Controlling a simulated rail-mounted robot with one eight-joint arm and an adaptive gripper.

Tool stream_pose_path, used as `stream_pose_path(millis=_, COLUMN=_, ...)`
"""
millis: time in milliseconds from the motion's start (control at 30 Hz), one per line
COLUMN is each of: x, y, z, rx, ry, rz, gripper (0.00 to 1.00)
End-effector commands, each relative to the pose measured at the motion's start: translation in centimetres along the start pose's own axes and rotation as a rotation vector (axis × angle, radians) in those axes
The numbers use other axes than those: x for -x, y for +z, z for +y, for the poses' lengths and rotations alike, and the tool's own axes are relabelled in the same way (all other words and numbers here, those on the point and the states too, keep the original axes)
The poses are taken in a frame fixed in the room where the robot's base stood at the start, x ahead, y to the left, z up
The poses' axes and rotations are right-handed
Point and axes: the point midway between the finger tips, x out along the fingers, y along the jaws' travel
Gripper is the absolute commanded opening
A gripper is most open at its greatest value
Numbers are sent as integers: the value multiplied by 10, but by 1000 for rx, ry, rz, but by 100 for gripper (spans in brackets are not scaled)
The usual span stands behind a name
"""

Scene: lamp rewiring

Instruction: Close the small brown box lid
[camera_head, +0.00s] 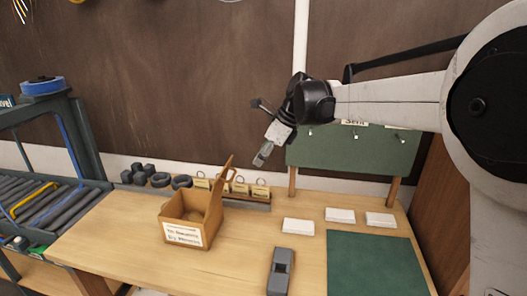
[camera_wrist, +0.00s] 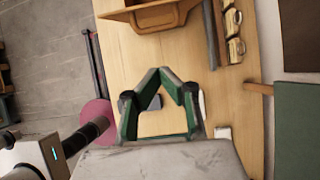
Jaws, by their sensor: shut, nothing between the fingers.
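The small brown box (camera_head: 184,223) stands on the wooden table with a white label on its front. Its lid (camera_head: 223,187) is open and stands up, tilted, on the right side of the box. The inside of the box shows in the head view. My gripper (camera_head: 261,158) is in the air, to the right of the lid and above it in the picture, apart from it. In the wrist view my gripper (camera_wrist: 168,72) has its green-edged fingers together with nothing between them. Part of a brown box shape (camera_wrist: 150,15) shows at the top edge there, cut off by the frame.
Small tags on a rack (camera_head: 240,188) and dark rings (camera_head: 171,181) lie behind the box. White blocks (camera_head: 298,226), a grey device (camera_head: 281,270) and a green mat (camera_head: 375,262) are to the right. A green board (camera_head: 350,152) stands behind; a roller conveyor (camera_head: 45,205) is at left.

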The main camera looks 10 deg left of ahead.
Motion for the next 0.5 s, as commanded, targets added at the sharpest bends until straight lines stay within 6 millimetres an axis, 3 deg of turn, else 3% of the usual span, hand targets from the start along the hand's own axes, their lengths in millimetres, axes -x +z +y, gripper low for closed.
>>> stream_pose_path(millis=267, x=-51, y=1, z=0, rx=2, ry=-1, rz=0, gripper=0)
stream_pose_path(millis=500, x=-71, y=23, z=0, rx=2, ry=0, rz=1, gripper=0)
